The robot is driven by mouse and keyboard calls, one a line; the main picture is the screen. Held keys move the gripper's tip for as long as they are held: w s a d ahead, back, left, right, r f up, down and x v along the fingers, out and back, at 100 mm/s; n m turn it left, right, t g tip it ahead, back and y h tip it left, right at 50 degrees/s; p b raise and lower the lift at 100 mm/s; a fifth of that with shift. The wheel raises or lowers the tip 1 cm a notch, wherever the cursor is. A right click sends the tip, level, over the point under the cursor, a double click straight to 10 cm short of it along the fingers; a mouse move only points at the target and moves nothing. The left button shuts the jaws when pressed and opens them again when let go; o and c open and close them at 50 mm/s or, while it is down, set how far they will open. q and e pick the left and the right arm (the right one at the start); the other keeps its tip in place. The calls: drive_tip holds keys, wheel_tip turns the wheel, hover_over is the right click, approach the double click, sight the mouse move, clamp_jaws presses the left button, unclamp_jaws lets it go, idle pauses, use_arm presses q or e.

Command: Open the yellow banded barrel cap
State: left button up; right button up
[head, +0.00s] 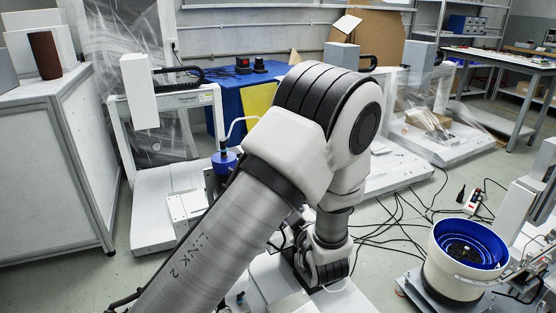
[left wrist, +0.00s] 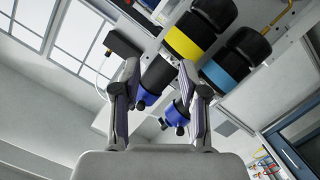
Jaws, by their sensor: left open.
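The yellow banded barrel (left wrist: 186,41) is in the left wrist view, a black cylinder with a yellow ring, slanting from upper right to lower left. Its narrower lower part ends in a blue piece (left wrist: 150,91) with a dark tip; I cannot tell which part is the cap. My left gripper (left wrist: 159,68) is open, its two fingers on either side of this lower part in the picture. I see no clear contact, and the depth between them is unclear. In the head view my arm hides the barrels and the gripper's fingers. My right gripper is not in view.
A blue banded barrel (left wrist: 226,74) lies parallel, close beside the yellow one, its lower end behind my right-hand finger. A dark box (left wrist: 122,44) is near the left-hand finger. The head view shows a white gantry frame (head: 215,104) and a blue-lined bowl (head: 455,284).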

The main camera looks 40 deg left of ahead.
use_arm(q)
wheel_tip(320, 180, up, 9)
drive_tip(key=s+a+n+g+y, duration=0.1)
drive_tip(key=a+n+g+y, duration=0.1)
drive_tip(key=n+g+y, duration=0.3)
drive_tip(key=a, duration=0.2)
drive_tip(key=w+a+t+h+b, duration=0.1)
drive_tip(key=a, duration=0.1)
drive_tip(key=w+a+n+t+b, duration=0.1)
drive_tip(key=a, duration=0.1)
drive_tip(key=shift+a+f, duration=0.1)
drive_tip(key=shift+a, duration=0.15)
drive_tip(key=shift+w+a, duration=0.15)
drive_tip(key=shift+a, duration=0.05)
clamp_jaws()
